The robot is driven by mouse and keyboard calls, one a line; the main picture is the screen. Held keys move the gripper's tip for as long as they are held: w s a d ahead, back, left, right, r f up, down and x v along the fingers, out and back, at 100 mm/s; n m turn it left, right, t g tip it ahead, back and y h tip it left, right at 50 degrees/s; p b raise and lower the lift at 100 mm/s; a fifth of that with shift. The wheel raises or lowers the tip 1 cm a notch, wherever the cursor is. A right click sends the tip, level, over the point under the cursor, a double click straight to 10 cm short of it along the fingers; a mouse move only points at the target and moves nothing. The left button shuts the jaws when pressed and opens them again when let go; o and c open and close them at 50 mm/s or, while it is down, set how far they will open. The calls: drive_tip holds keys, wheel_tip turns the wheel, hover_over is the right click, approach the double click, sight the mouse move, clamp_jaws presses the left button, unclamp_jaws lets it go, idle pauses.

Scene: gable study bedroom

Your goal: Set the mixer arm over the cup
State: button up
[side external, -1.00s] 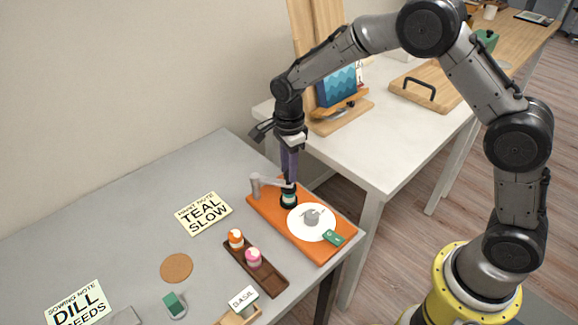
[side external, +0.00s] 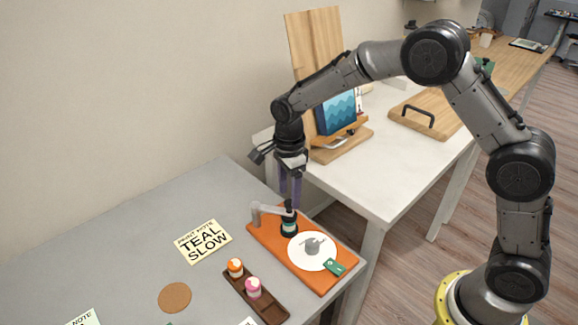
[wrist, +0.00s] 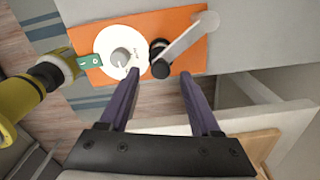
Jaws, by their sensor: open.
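The mixer arm is a pale grey bar (side external: 272,210) on a grey post (side external: 255,214) at the back left of an orange board. Its dark end (side external: 288,205) shows above the cup (side external: 289,229), which is dark with a teal band. In the wrist view, the bar (wrist: 185,42) slants to a black end (wrist: 160,69) that appears beside the dark cup top (wrist: 157,46); exact alignment is unclear. My gripper (wrist: 160,80) is open and empty, pointing down, its purple fingers apart on either side of the bar's end. It also shows in the side view (side external: 290,198).
The orange board (side external: 320,280) carries a white disc (side external: 301,258) with a grey knob and a green tag (side external: 334,267). A brown tray (side external: 262,304) with two small cups stands in front. A white table with a wooden stand (side external: 340,148) is behind.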

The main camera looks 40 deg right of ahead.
wheel_tip(320, 180, up, 12)
idle(0.4)
drive_tip(key=shift+r, duration=0.1)
drive_tip(key=s+d+r+n+t, duration=0.3)
drive_tip(key=s+d+r+t, duration=0.15)
drive_tip(key=s+r, duration=0.95)
drive_tip(key=s+d+f+n, duration=0.1)
drive_tip(key=s+f+n, duration=0.3)
drive_tip(key=s+n, duration=0.3)
drive_tip(key=s+d+f+n+t, duration=0.1)
drive_tip(key=s+f+n, duration=0.4)
drive_tip(key=s+n, duration=0.3)
drive_tip(key=n, duration=0.2)
drive_tip(key=shift+s+d+n, duration=0.25)
drive_tip(key=shift+d+n, duration=0.05)
drive_tip(key=shift+n, duration=0.1)
